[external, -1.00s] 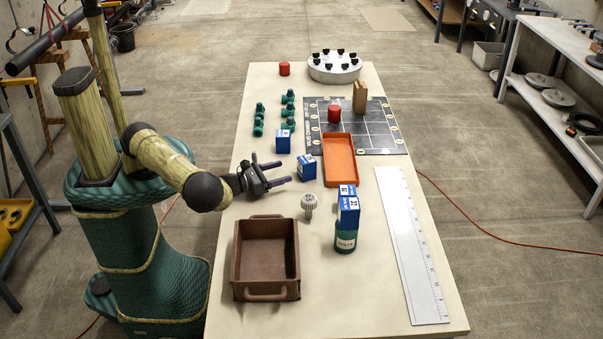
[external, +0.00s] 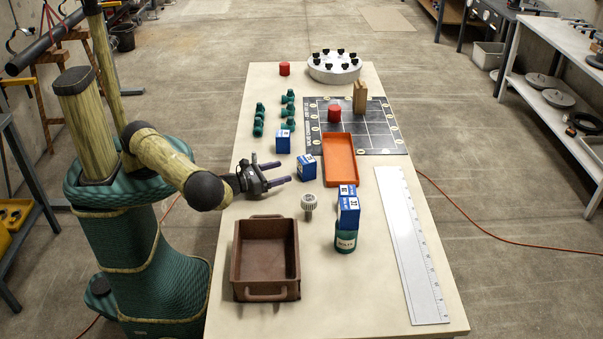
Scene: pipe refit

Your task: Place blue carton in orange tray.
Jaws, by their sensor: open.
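Several blue cartons with white labels stand on the bench. One blue carton (external: 283,142) is at the left of the mat, and another blue carton (external: 306,167) is just left of the orange tray. At least one more blue carton (external: 348,212) is on top of a green can (external: 345,241), with blue and white showing right behind it. The orange tray (external: 340,160) is shallow, looks empty and overlaps the mat's near edge. My gripper (external: 280,173) is open and empty at the bench's left side, its fingers pointing right, a little left of the carton beside the tray.
A brown handled box (external: 266,258) stands at the front left. A white knobbed part (external: 309,203) is between it and the can. A long white ruler (external: 411,245) lies along the right. The gridded mat (external: 385,132) carries a red cylinder (external: 334,114) and a wooden block (external: 360,97). Green fittings (external: 289,110) stand left.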

